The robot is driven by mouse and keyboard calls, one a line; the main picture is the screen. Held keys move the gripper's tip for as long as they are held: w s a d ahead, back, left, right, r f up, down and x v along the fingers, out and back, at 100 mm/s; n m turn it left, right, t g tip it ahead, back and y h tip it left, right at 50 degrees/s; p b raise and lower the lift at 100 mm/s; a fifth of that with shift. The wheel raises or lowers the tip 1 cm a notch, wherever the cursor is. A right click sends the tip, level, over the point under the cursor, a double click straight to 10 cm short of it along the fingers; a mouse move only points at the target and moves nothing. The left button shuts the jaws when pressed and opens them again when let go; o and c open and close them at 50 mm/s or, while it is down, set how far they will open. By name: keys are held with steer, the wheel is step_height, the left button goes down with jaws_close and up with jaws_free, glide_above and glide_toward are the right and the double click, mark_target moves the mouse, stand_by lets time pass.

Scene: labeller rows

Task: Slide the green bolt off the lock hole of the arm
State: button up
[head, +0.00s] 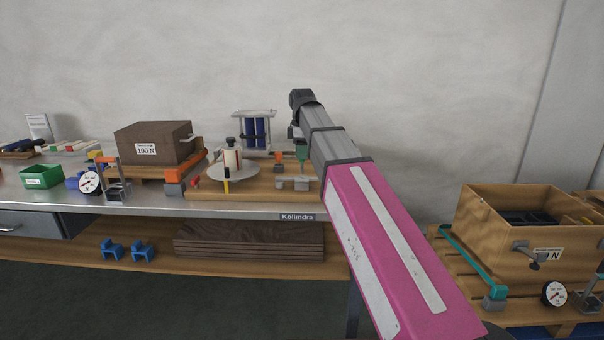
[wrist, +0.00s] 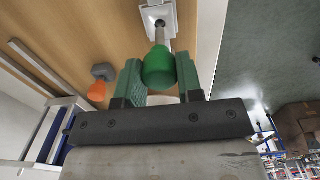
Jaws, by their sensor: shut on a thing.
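The green bolt (wrist: 159,68) has a rounded green head and a bare metal shank. In the wrist view the shank runs up into a pale metal bracket (wrist: 158,18) on the wooden board (wrist: 95,30). My gripper (wrist: 158,72) is shut on the green head, with one green finger on each side. In the head view my gripper (head: 302,153) points down over the right end of the board, just above a grey metal block (head: 293,183). The bolt's head is hard to make out there. The arm's lock hole cannot be made out in either view.
A round plate (head: 234,173) with a labelled roll stands left on the board. An orange-topped post (head: 278,158) is close beside my gripper. A white frame with blue cylinders (head: 257,132) stands behind. A brown 100 N box (head: 150,143) is further left.

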steer(key=shift+r, duration=1)
